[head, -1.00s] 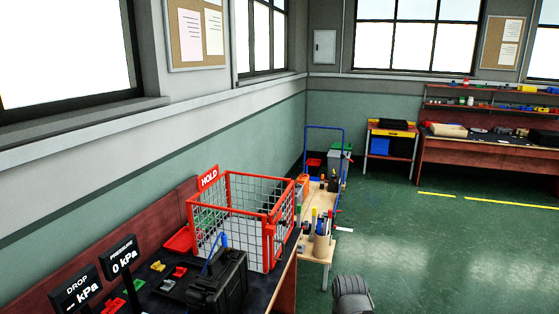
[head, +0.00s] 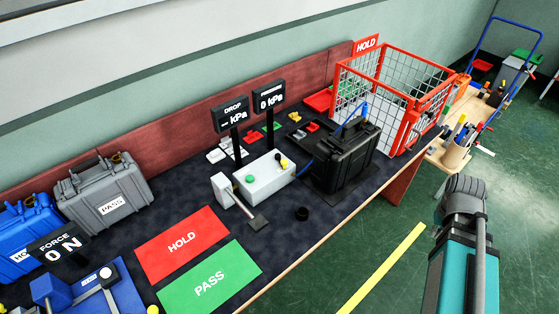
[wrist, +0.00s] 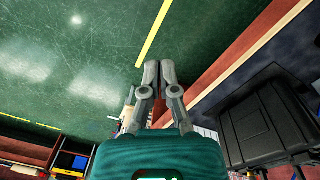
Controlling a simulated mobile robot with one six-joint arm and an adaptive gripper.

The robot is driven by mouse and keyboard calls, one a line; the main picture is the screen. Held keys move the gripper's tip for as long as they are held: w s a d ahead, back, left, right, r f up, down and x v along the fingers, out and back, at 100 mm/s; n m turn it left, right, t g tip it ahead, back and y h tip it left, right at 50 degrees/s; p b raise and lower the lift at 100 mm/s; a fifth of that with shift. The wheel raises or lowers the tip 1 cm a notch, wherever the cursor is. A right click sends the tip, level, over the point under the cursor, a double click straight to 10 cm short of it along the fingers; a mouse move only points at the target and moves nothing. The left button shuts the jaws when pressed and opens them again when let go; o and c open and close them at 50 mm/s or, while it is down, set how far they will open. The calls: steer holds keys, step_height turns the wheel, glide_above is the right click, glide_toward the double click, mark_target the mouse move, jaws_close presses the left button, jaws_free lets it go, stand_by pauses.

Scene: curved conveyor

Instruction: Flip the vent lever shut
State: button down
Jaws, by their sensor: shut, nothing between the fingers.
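A light grey control box (head: 264,178) stands on the dark bench top in the head view, with a green button and a small yellow-and-black part (head: 284,162) on top. I cannot tell for sure whether that small part is the vent lever or how it is set. A black case (head: 342,158) stands just right of the box, with a blue hose at its top. The case (wrist: 265,125) also shows at the right of the wrist view. My gripper (wrist: 160,66) is shut and empty over the floor, beside the bench edge and apart from the case.
A HOLD wire cage (head: 392,98) stands beyond the black case. Two gauge signs (head: 250,103) rise behind the box. Red HOLD (head: 182,244) and green PASS (head: 208,278) mats lie left. A grey case (head: 103,192) stands farther left.

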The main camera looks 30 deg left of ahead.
mark_target(283, 167)
steer(key=w+a+f+n+t+h+b, duration=0.15)
steer(key=w+a+n, duration=0.25)
steer(key=a+n, duration=0.75)
steer(key=w+a+n+t+h+b, duration=0.1)
steer(key=w+a+n+h, duration=0.2)
steer(key=a, duration=1.5)
steer(key=s+a+n+t+b, duration=0.1)
steer(key=s+a+n, duration=0.2)
steer(key=a, duration=0.7)
steer(key=s+a+n+t+y, duration=0.1)
steer(key=s+a+n, duration=0.3)
steer(key=a, duration=0.7)
steer(key=s+a+n+t+b, duration=0.1)
steer(key=s+a+n+t, duration=0.2)
steer(key=a+n, duration=0.4)
steer(key=a, duration=0.3)
steer(key=shift+s+a+r+b, duration=0.2)
steer(key=shift+a+r+b, duration=0.1)
steer(key=shift+r, duration=0.05)
steer(key=shift+w+f, duration=0.1)
